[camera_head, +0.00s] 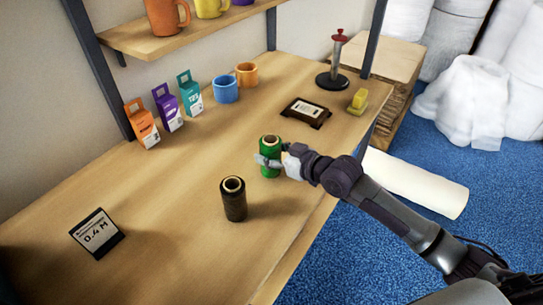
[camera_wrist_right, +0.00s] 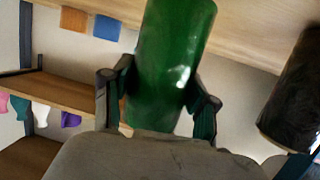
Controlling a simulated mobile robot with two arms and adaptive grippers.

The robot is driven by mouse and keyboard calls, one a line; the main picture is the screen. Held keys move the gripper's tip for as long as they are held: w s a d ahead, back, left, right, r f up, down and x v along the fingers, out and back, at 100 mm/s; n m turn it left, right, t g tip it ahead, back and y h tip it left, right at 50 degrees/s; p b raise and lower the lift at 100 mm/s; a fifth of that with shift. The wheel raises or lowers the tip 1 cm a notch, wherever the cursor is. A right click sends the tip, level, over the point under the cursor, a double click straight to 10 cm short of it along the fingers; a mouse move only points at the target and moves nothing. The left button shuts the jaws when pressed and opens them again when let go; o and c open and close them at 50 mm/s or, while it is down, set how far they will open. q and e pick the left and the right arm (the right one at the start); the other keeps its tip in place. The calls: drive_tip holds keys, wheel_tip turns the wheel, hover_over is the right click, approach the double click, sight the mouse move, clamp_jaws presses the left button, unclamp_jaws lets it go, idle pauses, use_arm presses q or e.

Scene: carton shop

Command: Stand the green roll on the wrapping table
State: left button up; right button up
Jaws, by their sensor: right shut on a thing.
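The green roll (camera_head: 270,147) is upright at the wrapping table (camera_head: 170,215), near its right-hand edge in the head view. I cannot tell whether its base touches the tabletop. My right gripper (camera_head: 268,160) is shut around it from the right side. In the right wrist view the green roll (camera_wrist_right: 172,62) fills the space between the two fingers of the right gripper (camera_wrist_right: 160,105). My left gripper is in neither view.
A black roll (camera_head: 233,200) stands just in front of the green one. A sign (camera_head: 97,233) is at the front left. Cartons (camera_head: 168,107), a blue mug (camera_head: 225,89), an orange mug (camera_head: 247,74), a dark box (camera_head: 306,112) and a red-topped stand (camera_head: 334,65) are farther back.

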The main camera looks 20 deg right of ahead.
drive_tip(key=shift+f, duration=0.85)
drive_tip(key=shift+f, duration=0.15)
drive_tip(key=o, duration=1.4)
drive_tip(key=shift+c, duration=0.2)
